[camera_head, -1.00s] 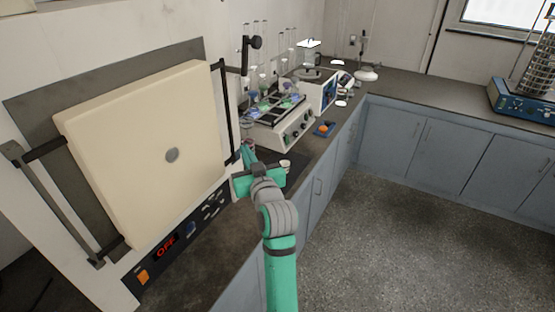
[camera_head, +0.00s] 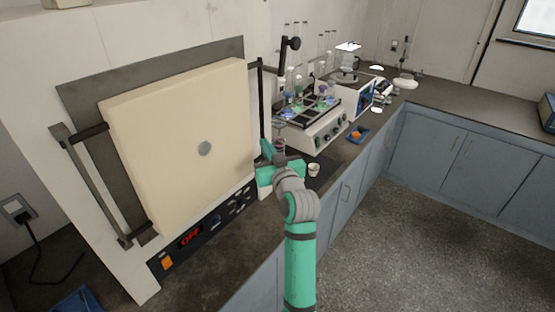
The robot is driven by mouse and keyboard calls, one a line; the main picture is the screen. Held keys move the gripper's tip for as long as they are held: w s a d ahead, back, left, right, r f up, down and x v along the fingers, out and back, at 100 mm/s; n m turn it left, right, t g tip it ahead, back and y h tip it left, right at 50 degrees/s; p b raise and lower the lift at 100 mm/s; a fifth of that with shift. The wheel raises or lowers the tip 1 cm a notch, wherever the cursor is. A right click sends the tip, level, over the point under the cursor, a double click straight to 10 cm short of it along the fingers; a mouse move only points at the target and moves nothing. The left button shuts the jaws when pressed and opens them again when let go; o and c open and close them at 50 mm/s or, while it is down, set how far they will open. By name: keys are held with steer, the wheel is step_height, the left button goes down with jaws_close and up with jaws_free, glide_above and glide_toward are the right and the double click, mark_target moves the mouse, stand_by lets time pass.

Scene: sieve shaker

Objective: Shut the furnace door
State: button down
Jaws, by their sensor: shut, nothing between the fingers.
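The furnace door (camera_head: 175,130) is a thick cream slab with a round grey spot in its middle, standing in front of a dark plate at the left. A grey bar handle (camera_head: 92,190) on black brackets runs along its left side. My gripper (camera_head: 267,150) is shut and empty, just right of the door's lower right corner, beside a black upright rod (camera_head: 262,100). The arm partly hides its fingertips, and contact is unclear.
A shaker with flasks (camera_head: 318,128) stands behind my gripper on the counter. Grey cabinets (camera_head: 445,155) line the right. The floor (camera_head: 410,250) is clear. A wall socket with a cable (camera_head: 18,210) is at far left.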

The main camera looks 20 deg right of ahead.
steer(key=s, duration=1.4)
steer(key=s+a+f+m+g+h, duration=0.15)
steer(key=s+a+f, duration=0.25)
steer(key=s+f, duration=0.6)
steer(key=s+a+f+m+h, duration=0.2)
steer(key=s+a+f, duration=0.35)
steer(key=f, duration=0.85)
steer(key=s+a+f+n+y, duration=0.1)
steer(key=s+a, duration=0.1)
steer(key=s, duration=1.2)
steer(key=s+a+f+n+g+y, duration=0.1)
steer(key=s+a+f, duration=0.1)
steer(key=s, duration=1.2)
steer(key=shift+s+a+n, duration=0.25)
steer(key=shift+a+n, duration=0.1)
steer(key=shift+a, duration=0.5)
steer(key=shift+w, duration=0.15)
steer(key=shift+d, duration=0.15)
